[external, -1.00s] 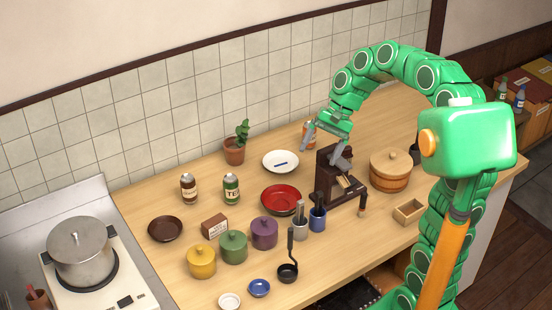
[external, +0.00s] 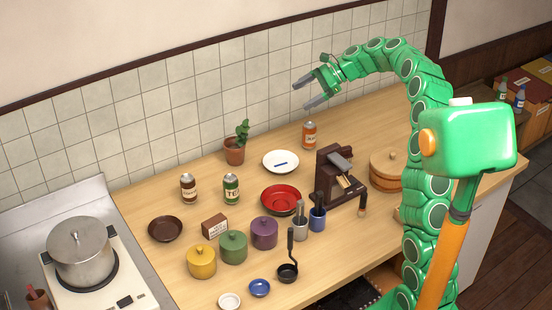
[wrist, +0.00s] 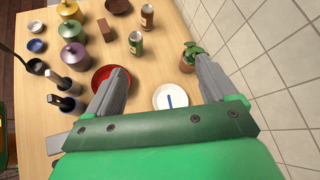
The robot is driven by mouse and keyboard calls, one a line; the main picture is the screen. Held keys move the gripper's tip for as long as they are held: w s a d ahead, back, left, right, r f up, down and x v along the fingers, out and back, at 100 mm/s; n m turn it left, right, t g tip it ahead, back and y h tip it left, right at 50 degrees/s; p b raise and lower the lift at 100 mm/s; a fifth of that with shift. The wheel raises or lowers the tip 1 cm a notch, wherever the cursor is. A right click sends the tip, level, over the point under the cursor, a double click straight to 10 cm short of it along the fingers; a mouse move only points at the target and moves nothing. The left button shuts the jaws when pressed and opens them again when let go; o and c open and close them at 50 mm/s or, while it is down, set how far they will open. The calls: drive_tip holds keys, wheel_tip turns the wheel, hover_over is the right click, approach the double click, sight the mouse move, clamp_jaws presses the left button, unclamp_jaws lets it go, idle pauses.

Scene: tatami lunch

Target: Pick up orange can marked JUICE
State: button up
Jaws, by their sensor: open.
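The orange can (external: 309,135) stands upright on the counter near the tiled wall, right of the white plate, in the external view. Its label is too small to read. My gripper (external: 301,95) is open and empty, raised above and slightly left of the can, with clear air between them. In the wrist view my two grey fingers (wrist: 161,86) are spread wide apart with nothing between them. I do not see the orange can in the wrist view.
A white plate (external: 269,168) and a potted plant (external: 234,151) stand left of the can. A dark brown device (external: 325,182) stands in front of it, and a wooden tub (external: 384,176) to the right. The tiled wall (external: 190,110) is close behind.

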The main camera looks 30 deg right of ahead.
sight(309, 134)
drive_tip(key=shift+w+d+f+m+t, duration=1.05)
drive_tip(key=shift+w+d+f+m, duration=0.8)
drive_tip(key=shift+d, duration=2.75)
drive_tip(key=shift+w+d+f+m+t, duration=1.15)
drive_tip(key=shift+w+d+m, duration=1.15)
drive_tip(key=shift+d, duration=2.25)
drive_tip(key=shift+n+h, duration=0.3)
drive_tip(key=shift+n, duration=0.05)
drive_tip(key=f, duration=2)
drive_tip(key=shift+w+a+f, duration=0.15)
drive_tip(key=shift+w+f, duration=0.1)
drive_tip(key=shift+w, duration=0.15)
drive_tip(key=shift+x, duration=3.85)
drive_tip(key=shift+w, duration=0.15)
drive_tip(key=shift+c, duration=0.4)
drive_tip(key=shift+r, duration=0.1)
drive_tip(key=c, duration=1.1)
